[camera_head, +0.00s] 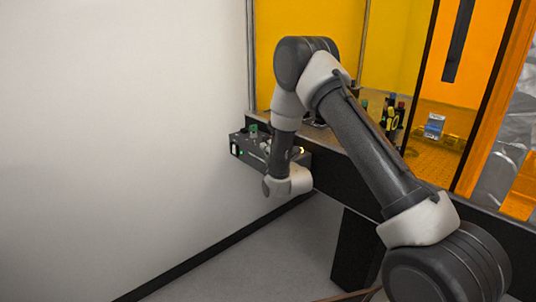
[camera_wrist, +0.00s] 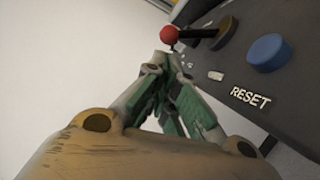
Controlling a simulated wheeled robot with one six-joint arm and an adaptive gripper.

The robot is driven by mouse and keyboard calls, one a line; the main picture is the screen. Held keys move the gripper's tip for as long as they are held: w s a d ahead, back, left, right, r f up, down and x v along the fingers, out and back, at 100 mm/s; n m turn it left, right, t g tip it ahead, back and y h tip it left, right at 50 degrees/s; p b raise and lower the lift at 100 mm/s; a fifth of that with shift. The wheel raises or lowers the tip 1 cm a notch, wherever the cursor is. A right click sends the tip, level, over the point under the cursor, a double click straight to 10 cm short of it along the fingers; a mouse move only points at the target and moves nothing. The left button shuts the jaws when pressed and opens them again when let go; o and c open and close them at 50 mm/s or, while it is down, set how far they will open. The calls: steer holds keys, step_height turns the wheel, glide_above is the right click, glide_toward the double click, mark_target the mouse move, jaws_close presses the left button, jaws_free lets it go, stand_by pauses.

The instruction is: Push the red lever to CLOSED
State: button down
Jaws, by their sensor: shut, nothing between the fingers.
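The red lever (camera_wrist: 170,35) shows in the wrist view as a red ball on a dark rod. The rod runs right to a round pivot on a dark control panel (camera_wrist: 300,85). My gripper (camera_wrist: 166,60) is shut and empty, its fingertips just below the red ball in the picture. I cannot tell whether they touch it. In the head view the dark control box (camera_head: 242,149) is partly behind my arm, and the lever and gripper cannot be made out there. No CLOSED marking is readable.
A blue button (camera_wrist: 268,52) with a RESET label (camera_wrist: 250,98) sits on the panel right of the lever. A white wall (camera_head: 120,130) stands left of the box. Orange enclosure panels (camera_head: 395,45) rise behind my arm. Dark bottles (camera_head: 392,115) stand inside.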

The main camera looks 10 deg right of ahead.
steer(key=shift+w+d+r, duration=0.1)
steer(key=shift+w+d, duration=0.15)
steer(key=shift+w, duration=0.2)
steer(key=shift+r, duration=0.1)
steer(key=shift+d+r+m, duration=0.15)
steer(key=shift+m, duration=0.25)
